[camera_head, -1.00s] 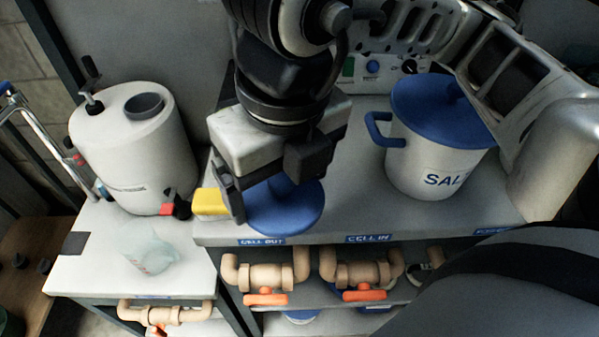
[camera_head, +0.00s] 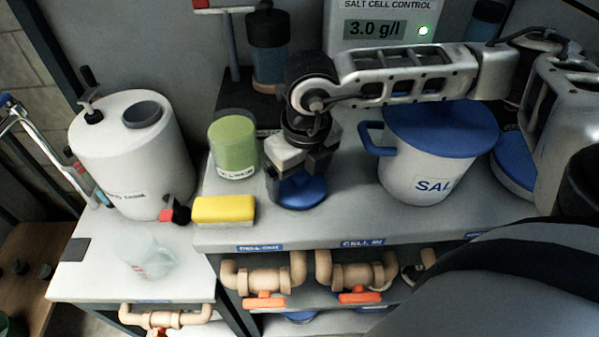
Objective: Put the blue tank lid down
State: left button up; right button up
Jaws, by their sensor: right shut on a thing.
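The blue tank lid (camera_head: 302,193) is a round blue disc at the middle of the bench. My right gripper (camera_head: 298,172) is shut on its top from above. The lid is at or just above the bench top (camera_head: 340,215); I cannot tell whether it touches. The white tank (camera_head: 150,165) stands at the left, with an open dark round mouth (camera_head: 143,112) on top. My left gripper is not in view.
A yellow sponge (camera_head: 223,210) and a green jar (camera_head: 233,147) are left of the lid. A white salt pot (camera_head: 415,172) with its own blue lid (camera_head: 440,125) is to the right. A clear beaker (camera_head: 148,252) stands at lower left. Bare bench lies in front.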

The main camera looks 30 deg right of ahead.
aim_at(304, 189)
jog(key=shift+f, duration=0.4)
jog(key=shift+f, duration=0.2)
jog(key=o, duration=0.8)
notch_tip(304, 189, up, 12)
jog(key=s+b, duration=0.1)
jog(key=shift+s+r, duration=0.2)
jog(key=shift+s, duration=0.05)
